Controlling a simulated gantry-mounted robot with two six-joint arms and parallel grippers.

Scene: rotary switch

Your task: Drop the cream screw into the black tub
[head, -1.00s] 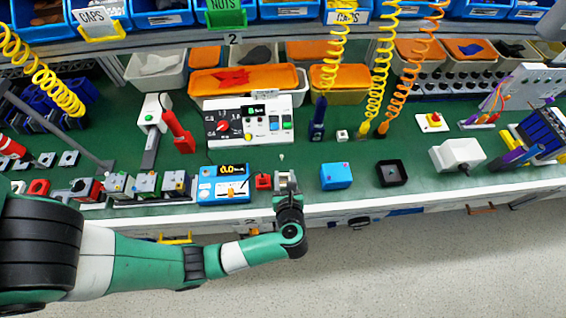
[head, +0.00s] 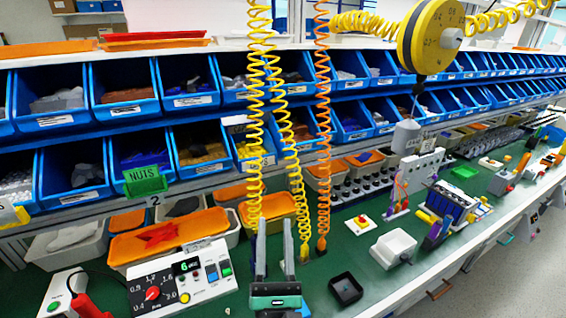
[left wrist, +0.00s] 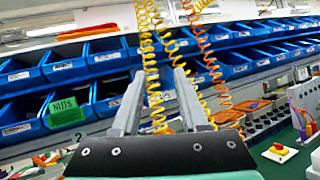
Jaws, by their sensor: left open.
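The black tub (head: 346,288) is a small square open box on the green bench, at the lower middle of the head view, to the right of my left gripper. My left gripper (head: 274,238) is raised, with its two grey fingers parallel, apart and pointing up toward the blue bins. In the left wrist view the fingers (left wrist: 159,85) are spread, with only coiled hoses and bins seen between them. I cannot make out the cream screw in any current view. My right gripper is not in view.
Yellow coiled hoses (head: 295,170) and an orange one (head: 323,130) hang close to my left gripper. Blue bins (head: 190,90) fill the shelves behind.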

